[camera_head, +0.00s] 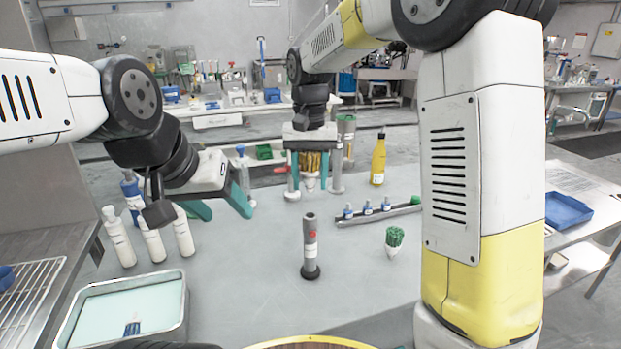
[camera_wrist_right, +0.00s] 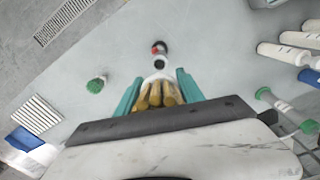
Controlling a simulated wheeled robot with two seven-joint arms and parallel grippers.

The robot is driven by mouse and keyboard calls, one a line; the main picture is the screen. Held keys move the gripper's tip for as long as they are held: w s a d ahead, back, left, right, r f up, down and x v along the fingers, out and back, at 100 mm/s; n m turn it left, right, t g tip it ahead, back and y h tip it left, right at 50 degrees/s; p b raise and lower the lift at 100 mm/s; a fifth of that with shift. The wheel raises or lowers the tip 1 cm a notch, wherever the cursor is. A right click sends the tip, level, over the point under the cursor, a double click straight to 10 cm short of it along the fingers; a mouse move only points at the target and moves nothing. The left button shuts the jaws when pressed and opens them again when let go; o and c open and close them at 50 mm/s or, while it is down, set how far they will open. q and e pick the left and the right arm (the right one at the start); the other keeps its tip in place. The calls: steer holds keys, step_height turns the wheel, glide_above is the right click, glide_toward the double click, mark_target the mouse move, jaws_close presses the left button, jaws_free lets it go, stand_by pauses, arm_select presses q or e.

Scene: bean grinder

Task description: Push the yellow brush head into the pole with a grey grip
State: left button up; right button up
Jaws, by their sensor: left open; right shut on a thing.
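The pole with a grey grip (camera_head: 310,240) stands upright on the table with a red mark on its side and a dark round base. In the right wrist view its open top (camera_wrist_right: 159,64) shows just beyond the brush head. My right gripper (camera_head: 309,181) is shut on the yellow brush head (camera_head: 310,162), bristles toward the palm and white collar pointing down. The brush head also shows between the teal fingers in the right wrist view (camera_wrist_right: 160,94). It is held behind and above the pole, apart from it. My left gripper (camera_head: 222,207) is open and empty, left of the pole.
A green brush head (camera_head: 394,238) stands right of the pole. A grey rack (camera_head: 378,213) with small blue-capped bottles and a yellow bottle (camera_head: 378,160) are behind it. White bottles (camera_head: 152,240) and a tray (camera_head: 125,305) are at left. The table around the pole is clear.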

steer(key=shift+f, duration=0.1)
steer(key=shift+f, duration=2.8)
steer(key=shift+f, duration=1.7)
steer(key=o, duration=1.4)
step_height(320, 180, up, 8)
steer(key=shift+f, duration=0.15)
